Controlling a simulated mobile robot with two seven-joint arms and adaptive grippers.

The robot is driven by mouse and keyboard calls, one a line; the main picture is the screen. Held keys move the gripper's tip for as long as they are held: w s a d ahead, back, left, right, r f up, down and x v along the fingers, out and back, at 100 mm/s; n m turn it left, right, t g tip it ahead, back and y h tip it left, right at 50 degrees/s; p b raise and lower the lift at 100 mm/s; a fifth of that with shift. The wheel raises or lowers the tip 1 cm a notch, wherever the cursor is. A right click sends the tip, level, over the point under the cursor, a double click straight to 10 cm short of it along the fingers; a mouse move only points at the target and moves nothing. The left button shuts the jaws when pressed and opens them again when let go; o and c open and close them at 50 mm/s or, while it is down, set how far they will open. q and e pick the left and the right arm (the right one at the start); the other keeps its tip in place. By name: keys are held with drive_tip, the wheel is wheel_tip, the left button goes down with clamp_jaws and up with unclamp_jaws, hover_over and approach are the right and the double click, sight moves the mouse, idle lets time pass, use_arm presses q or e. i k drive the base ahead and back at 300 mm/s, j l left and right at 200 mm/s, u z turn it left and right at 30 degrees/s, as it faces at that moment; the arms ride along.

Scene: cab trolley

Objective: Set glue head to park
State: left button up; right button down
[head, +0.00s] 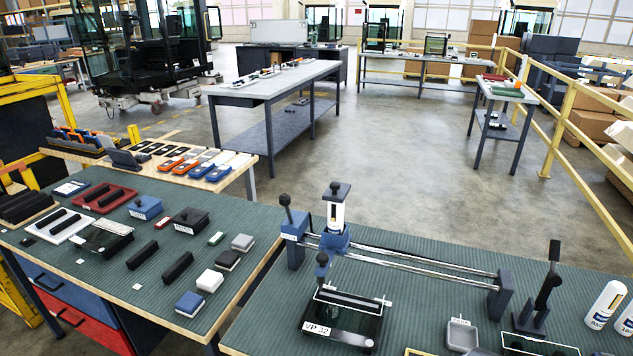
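The glue head (334,237) is a blue carriage with an upright white cartridge and a dark knob on top. It sits near the left end of two shiny rails (420,262), a little right of the left end block (296,252). That block has a small white label, too small to read, and a dark lever (286,208). A dark blue part with a round knob (322,264) stands in front of the carriage. The right end block (499,296) is free of the carriage. Neither of my grippers is in view.
The left table (110,270) holds many small blocks. Open floor lies behind.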

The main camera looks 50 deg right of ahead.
sight(331, 244)
drive_tip(key=z, duration=1.6)
